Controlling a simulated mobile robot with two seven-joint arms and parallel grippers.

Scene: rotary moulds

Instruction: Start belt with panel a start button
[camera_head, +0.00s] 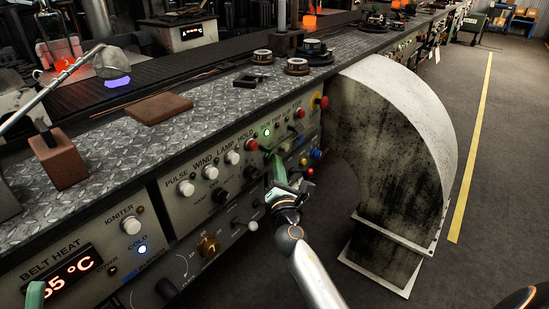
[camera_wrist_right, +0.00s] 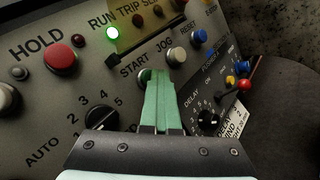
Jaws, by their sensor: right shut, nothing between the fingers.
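The control panel (camera_head: 225,170) runs along the front of the bench. In the right wrist view, the START label (camera_wrist_right: 134,69) sits above my right gripper (camera_wrist_right: 153,77). Its green fingers are shut with nothing between them, and their tips are at the START button (camera_wrist_right: 143,76). The button is mostly hidden behind them, so contact cannot be told. A green RUN lamp (camera_wrist_right: 113,33) is lit. My right gripper (camera_head: 276,158) reaches the panel's right part in the head view. A green fingertip of my left gripper (camera_head: 35,293) shows at the lower left; its opening cannot be judged.
Close to START are a white JOG button (camera_wrist_right: 177,55), a red HOLD button (camera_wrist_right: 57,56), a blue RESET button (camera_wrist_right: 200,36) and a black dial (camera_wrist_right: 101,117). A large grey duct (camera_head: 400,130) stands right of the panel. Floor beyond it is clear.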

